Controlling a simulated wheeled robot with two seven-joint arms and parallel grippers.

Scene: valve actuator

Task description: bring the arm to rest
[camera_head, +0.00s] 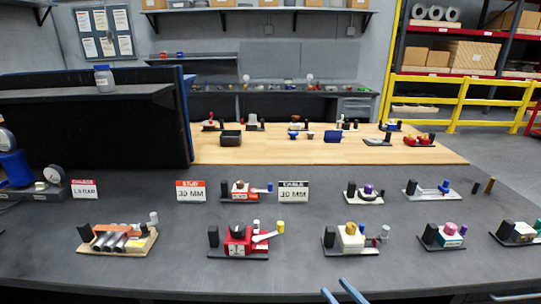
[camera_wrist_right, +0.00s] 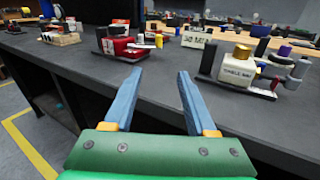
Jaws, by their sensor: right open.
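My right gripper (camera_head: 342,291) shows at the bottom edge of the head view as two blue fingers in front of the dark bench (camera_head: 300,270). In the right wrist view its blue fingers (camera_wrist_right: 160,73) are spread wide with nothing between them. Neither touches the gripper. My left gripper is not visible.
Other actuators stand along the bench, including one with a pink knob (camera_head: 449,229) and one with metal tubes (camera_head: 112,242). Small signs (camera_head: 293,191) stand behind. A dark panel (camera_head: 90,130) rises at the left. The bench's front strip is bare.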

